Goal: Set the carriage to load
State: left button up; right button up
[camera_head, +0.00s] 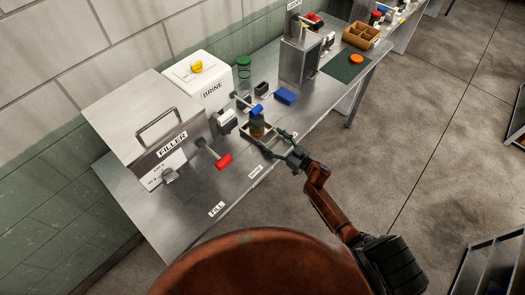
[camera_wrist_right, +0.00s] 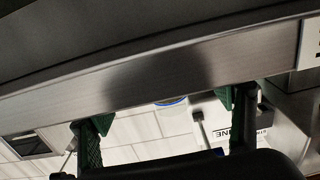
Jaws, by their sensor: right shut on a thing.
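The carriage (camera_head: 268,151) looks like a low metal tray on the steel bench, in front of the filler (camera_head: 165,130). A jar with dark brown contents (camera_head: 257,130) stands on it. My right gripper (camera_head: 275,142) is at the carriage's right side, next to the jar, its green fingers spread wide and shut on the carriage. The exact contact is partly hidden. The FILL label (camera_head: 217,209) lies at the bench's near left; another small label (camera_head: 256,171) is nearer the carriage. My left gripper is not in view.
A red-handled lever (camera_head: 223,161) sticks out from the filler's front. The bench surface near the FILL label is clear.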

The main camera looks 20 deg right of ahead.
aim_at(285, 128)
jog(key=w+d, duration=0.1)
jog(key=d, duration=0.1)
jog(key=w+d+b, duration=0.1)
jog(key=d, duration=0.1)
jog(key=w+d+b, duration=0.1)
jog(key=d, duration=0.2)
jog(key=shift+w, duration=0.2)
jog(key=shift+w+d+r, duration=0.1)
jog(key=shift+w+d, duration=0.15)
jog(key=shift+d, duration=0.2)
jog(key=shift+d, duration=0.1)
jog(key=o, duration=1.7)
jog(key=shift+w, duration=0.1)
jog(key=shift+c, duration=0.2)
jog(key=v, duration=1.2)
